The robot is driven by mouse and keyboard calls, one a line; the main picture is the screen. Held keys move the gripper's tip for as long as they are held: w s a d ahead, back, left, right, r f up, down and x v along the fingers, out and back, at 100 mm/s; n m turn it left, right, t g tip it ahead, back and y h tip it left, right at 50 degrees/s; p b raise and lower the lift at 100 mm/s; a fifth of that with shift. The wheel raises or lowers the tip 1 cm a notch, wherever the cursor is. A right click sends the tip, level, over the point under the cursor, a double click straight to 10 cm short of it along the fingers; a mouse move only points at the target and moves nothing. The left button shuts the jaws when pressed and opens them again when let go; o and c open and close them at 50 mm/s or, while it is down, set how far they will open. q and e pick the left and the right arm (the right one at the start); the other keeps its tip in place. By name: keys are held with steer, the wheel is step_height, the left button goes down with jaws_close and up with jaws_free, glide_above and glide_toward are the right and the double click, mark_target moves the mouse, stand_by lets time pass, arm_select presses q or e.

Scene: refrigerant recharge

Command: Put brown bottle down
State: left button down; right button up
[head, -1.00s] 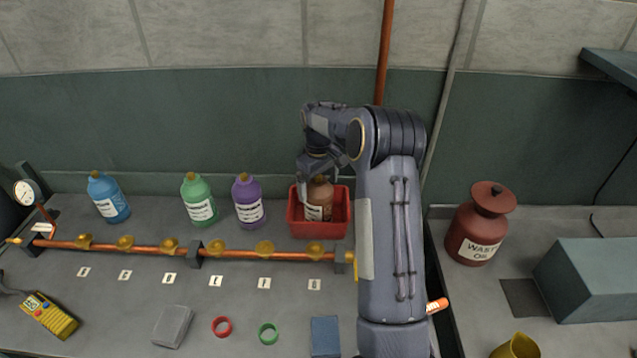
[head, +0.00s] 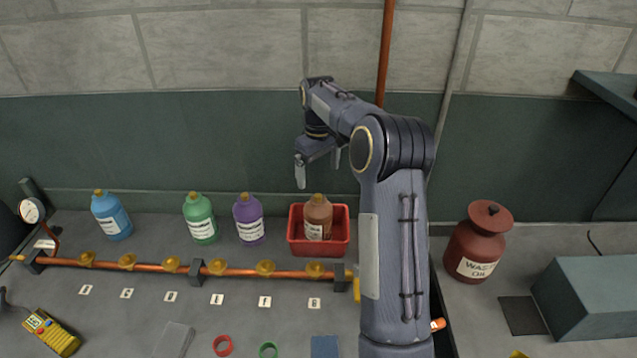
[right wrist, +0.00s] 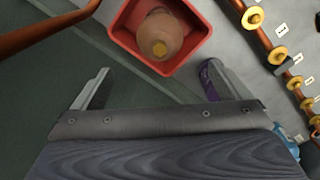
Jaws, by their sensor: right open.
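The brown bottle (head: 318,218) stands upright inside the red bin (head: 341,245) on the bench. In the right wrist view the bottle's top (right wrist: 160,35) with its yellow cap shows inside the red bin (right wrist: 190,62). My right gripper (head: 318,178) is above the bin, open and empty, with its fingers apart from the bottle. It also shows in the right wrist view (right wrist: 155,88) with both fingers spread wide. My left gripper is not in view.
Purple (head: 249,220), green (head: 200,219) and blue (head: 112,216) bottles stand left of the bin. A copper pipe with yellow valves (head: 240,269) runs in front. A waste oil jar (head: 476,243) stands to the right.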

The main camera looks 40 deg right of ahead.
steer(key=shift+r, duration=0.35)
steer(key=s+a+r+m+t+y, duration=0.1)
steer(key=s+a+r+t, duration=0.1)
steer(key=s+a+r, duration=0.3)
steer(key=s+a+r+t+y, duration=0.1)
steer(key=s+a+r, duration=0.1)
steer(key=s+a, duration=0.5)
steer(key=s+a+f+m+t+y, duration=0.1)
steer(key=s+a+f, duration=0.2)
steer(key=s+a, duration=0.3)
steer(key=s+a+f+t, duration=0.1)
steer(key=s+a+f, duration=0.2)
steer(key=s, duration=0.9)
steer(key=a, duration=0.3)
steer(key=shift+a+m+t+y, duration=0.25)
steer(key=shift+m+t+y, duration=0.05)
steer(key=shift+m+y, duration=0.1)
steer(key=shift+s+f, duration=0.1)
steer(key=shift+s, duration=0.05)
